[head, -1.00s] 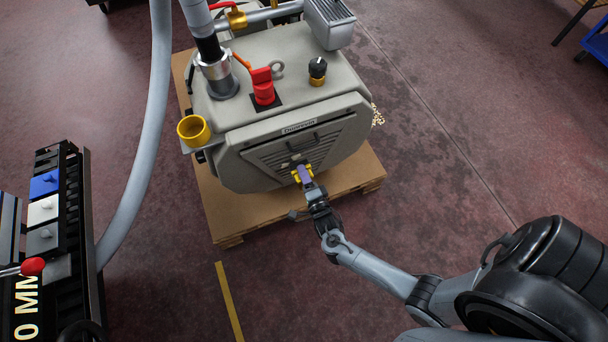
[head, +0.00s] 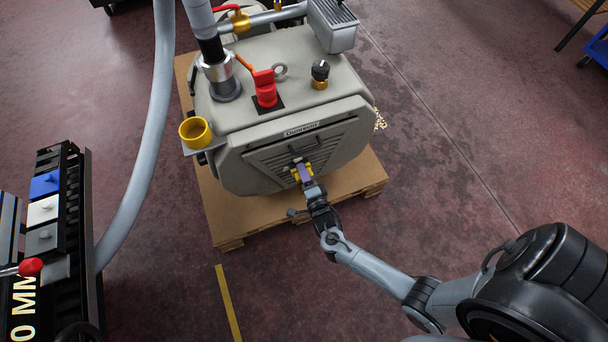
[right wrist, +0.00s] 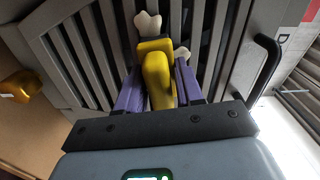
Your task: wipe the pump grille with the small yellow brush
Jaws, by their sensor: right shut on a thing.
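The pump is a grey rounded housing (head: 295,95) with a slatted grille (head: 268,163) on its front face. My right gripper (head: 304,173) is in front of the grille. Its two purple fingers (right wrist: 158,90) are shut on the small yellow brush (right wrist: 157,75). In the right wrist view the brush lies over the grille slats (right wrist: 70,52), with pale pieces showing at its far end and right side. The brush is at the grille in the head view, but whether it touches the slats I cannot tell. My left gripper is out of view.
The pump stands on a wooden pallet (head: 233,226). A yellow cup (head: 195,132) sits on a bracket at its left. A dark handle (right wrist: 266,65) stands out beside the grille. A thick grey hose (head: 150,150) curves down at left. The floor ahead is open.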

